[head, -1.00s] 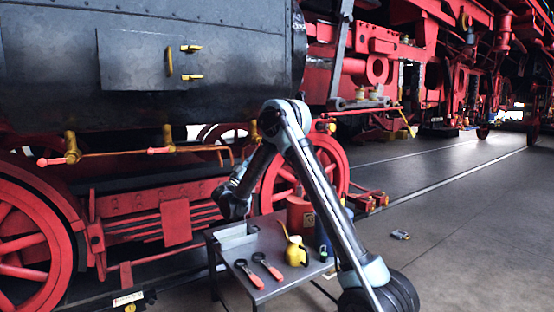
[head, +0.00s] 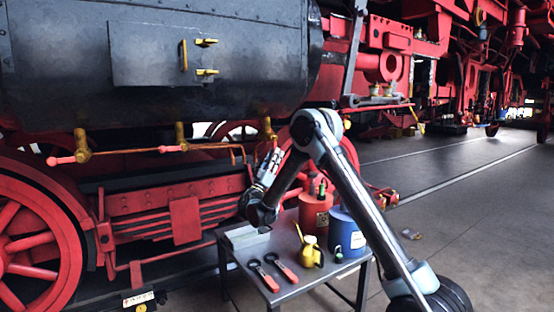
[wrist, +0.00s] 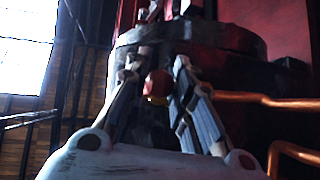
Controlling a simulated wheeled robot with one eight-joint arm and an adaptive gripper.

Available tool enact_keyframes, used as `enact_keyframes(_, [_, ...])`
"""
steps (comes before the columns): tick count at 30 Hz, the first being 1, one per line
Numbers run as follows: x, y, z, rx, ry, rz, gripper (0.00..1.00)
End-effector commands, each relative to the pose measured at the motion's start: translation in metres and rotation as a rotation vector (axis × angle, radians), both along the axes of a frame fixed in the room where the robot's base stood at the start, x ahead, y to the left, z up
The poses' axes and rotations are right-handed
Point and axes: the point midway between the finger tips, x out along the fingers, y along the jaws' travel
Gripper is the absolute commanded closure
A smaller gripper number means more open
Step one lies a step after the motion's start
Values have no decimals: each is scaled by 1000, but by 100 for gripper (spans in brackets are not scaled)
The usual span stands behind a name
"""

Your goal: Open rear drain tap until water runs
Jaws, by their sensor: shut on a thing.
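Brass drain taps hang in a row under the dark cylinder: a left tap (head: 82,146), a middle tap (head: 180,136) and a right tap (head: 267,128). The left and middle taps have red handles lying level, pointing left. My gripper (head: 272,156) is raised just below the right tap and covers its handle. In the wrist view my gripper (wrist: 160,78) is shut, its fingers either side of a small red end with a yellow edge, which looks like the tap handle (wrist: 158,86). How far the handle is turned is hidden. No running water shows.
A grey table (head: 284,290) stands below my arm. It holds a red can (head: 314,214), a blue can (head: 346,236), a yellow oil can (head: 311,254) and two red-handled tools (head: 281,268). Copper pipes (wrist: 265,100) run close right of the gripper. Floor at right is mostly clear.

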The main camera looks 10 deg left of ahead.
Motion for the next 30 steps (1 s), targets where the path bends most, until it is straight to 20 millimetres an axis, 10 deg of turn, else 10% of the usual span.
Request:
enact_keyframes(4, [2, 0, -1, 2, 4, 0, 100])
enact_keyframes(5, [2, 0, -1, 2, 4, 0, 76])
enact_keyframes(8, [1, 0, -1, 2, 4, 0, 55])
enact_keyframes(20, [-2, 2, -3, 2, 1, 0, 55])
enact_keyframes(30, [-33, 18, -44, 2, 2, 2, 55])
